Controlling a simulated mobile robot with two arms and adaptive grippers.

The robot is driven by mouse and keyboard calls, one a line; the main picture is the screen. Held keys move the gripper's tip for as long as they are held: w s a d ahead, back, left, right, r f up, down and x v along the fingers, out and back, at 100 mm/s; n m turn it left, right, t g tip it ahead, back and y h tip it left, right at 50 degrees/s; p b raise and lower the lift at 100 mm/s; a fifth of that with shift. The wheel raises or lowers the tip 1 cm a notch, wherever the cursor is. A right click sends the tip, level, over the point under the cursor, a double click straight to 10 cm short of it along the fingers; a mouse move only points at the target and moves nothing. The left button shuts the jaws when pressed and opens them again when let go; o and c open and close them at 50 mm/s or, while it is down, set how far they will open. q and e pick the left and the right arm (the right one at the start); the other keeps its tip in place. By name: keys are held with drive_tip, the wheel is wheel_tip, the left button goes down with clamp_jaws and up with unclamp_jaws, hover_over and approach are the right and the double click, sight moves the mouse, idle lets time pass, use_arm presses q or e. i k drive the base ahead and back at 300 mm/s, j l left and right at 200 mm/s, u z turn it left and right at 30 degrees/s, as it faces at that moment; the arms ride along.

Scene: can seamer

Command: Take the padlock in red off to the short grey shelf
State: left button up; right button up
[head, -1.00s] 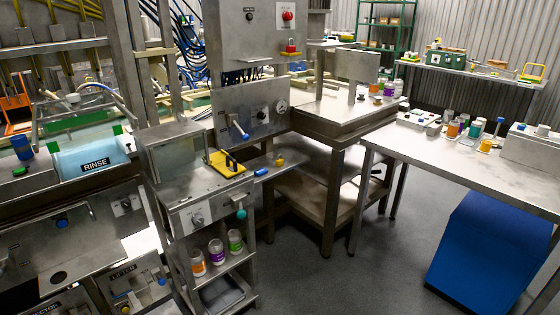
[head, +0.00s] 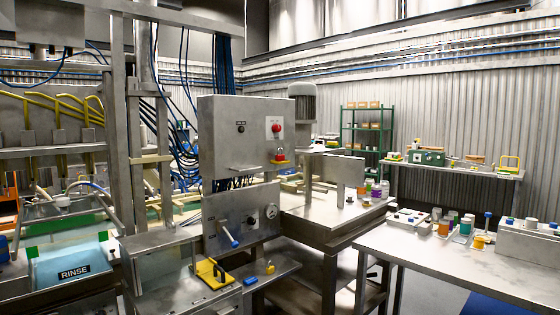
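A small red object (head: 280,154), which looks like the red padlock, is on the front of the upper grey control box (head: 235,145), below the red knob. A yellowish part shows at its base, and it is too small to tell whether it hangs or stands. A short grey shelf (head: 276,273) juts out low beside the machine, under the lower panel. A yellow piece (head: 270,268) and a blue piece (head: 250,281) lie on it. Neither of my grippers is in view.
A yellow bracket with a black handle (head: 211,272) stands on the machine top left of the shelf. A lever with a blue grip (head: 229,236) sticks out of the lower panel. A steel table (head: 450,275) with jars and boxes stands at the right.

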sight(279, 158)
drive_tip(key=i+u, duration=0.1)
drive_tip(key=i, duration=0.65)
drive_tip(key=i+l+u, duration=0.1)
drive_tip(key=i, duration=0.65)
